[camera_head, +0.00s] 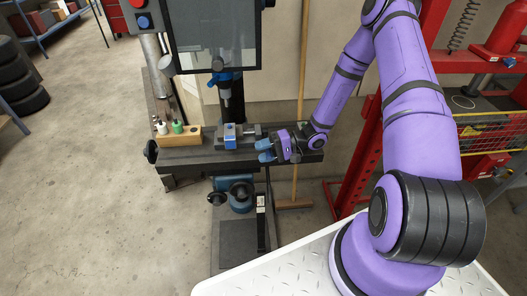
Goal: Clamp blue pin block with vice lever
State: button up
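The blue pin block (230,135) sits at the vice (251,131) on the drill press table (195,153). Whether the jaws touch it is too small to tell. The vice lever cannot be made out; it may be hidden behind my gripper. My gripper (261,150) is at the right part of the table, just right of and nearer than the blue block. Its two blue fingertips point left and show a gap between them, with nothing seen in it.
A wooden holder (178,138) with several small coloured items stands on the table's left. A broom (298,170) leans behind on the right. A red press frame (357,165) stands right of the table.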

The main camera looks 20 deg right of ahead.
jog(key=v, duration=1)
jog(key=shift+d+r, duration=0.1)
jog(key=shift+d, duration=0.3)
jog(key=s+a+r+n+g+h, duration=0.1)
jog(key=s+a+r+g+h, duration=0.15)
jog(key=r, duration=0.65)
jog(key=s+a+r+n+g+h, duration=0.15)
jog(key=r+h, duration=0.25)
jog(key=r, duration=0.4)
jog(key=s+a+r+n+g+h, duration=0.1)
jog(key=s+r+n+h, duration=0.15)
jog(key=r, duration=0.65)
jog(key=s+r+m+t+h, duration=0.1)
jog(key=s+r+t+h, duration=0.5)
jog(key=s+r, duration=1)
jog(key=shift+s+a+t+h, duration=0.45)
jog(key=shift+s+t, duration=0.1)
jog(key=shift+t, duration=0.15)
